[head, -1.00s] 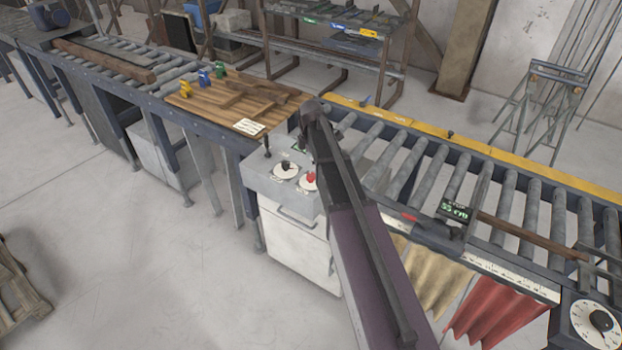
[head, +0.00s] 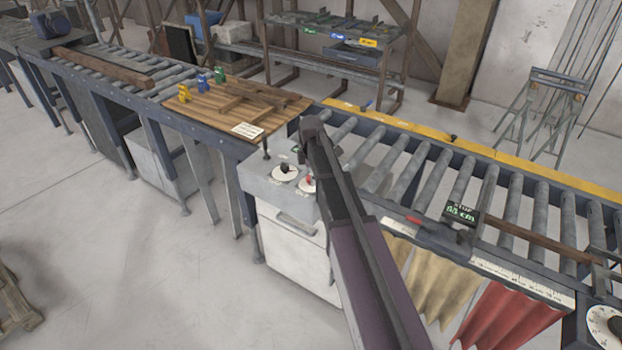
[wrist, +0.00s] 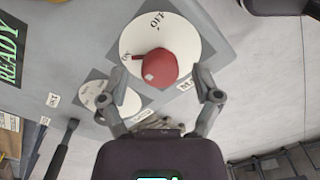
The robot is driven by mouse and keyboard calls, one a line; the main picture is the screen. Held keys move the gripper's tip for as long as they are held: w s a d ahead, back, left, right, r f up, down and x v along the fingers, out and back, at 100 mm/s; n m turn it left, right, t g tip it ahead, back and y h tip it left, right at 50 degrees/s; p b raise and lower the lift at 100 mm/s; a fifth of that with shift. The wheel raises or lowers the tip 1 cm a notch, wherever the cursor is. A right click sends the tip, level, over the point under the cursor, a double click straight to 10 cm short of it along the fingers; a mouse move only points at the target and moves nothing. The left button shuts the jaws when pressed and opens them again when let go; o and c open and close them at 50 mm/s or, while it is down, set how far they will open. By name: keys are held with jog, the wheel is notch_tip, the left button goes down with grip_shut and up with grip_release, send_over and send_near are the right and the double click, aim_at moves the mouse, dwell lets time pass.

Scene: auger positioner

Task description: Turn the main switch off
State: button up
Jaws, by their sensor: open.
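The main switch is a red knob (wrist: 159,68) on a white round dial (wrist: 181,38) marked ON and OFF. In the wrist view its narrow pointer is at the ON mark. In the head view the red knob (head: 309,181) sits on top of the grey control cabinet (head: 263,184), partly hidden by my arm. My gripper (wrist: 160,84) is open, its fingertips apart on either side of the near edge of the red knob. I cannot tell whether they touch it.
A second dial with a black knob (head: 284,168) is beside the main switch; its dial (wrist: 97,100) is partly behind my left finger. A green READY display (wrist: 10,52) and a black lever (wrist: 62,148) are at left. A roller conveyor (head: 425,165) runs right of the cabinet.

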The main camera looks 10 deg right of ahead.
grip_shut()
dwell(0.3)
jog(key=shift+s+m, duration=0.1)
jog(key=shift+m, duration=0.2)
jog(key=m, duration=0.7)
jog(key=shift+m, duration=0.4)
jog(key=m, duration=0.4)
jog(key=shift+m, duration=0.3)
jog(key=m, duration=0.5)
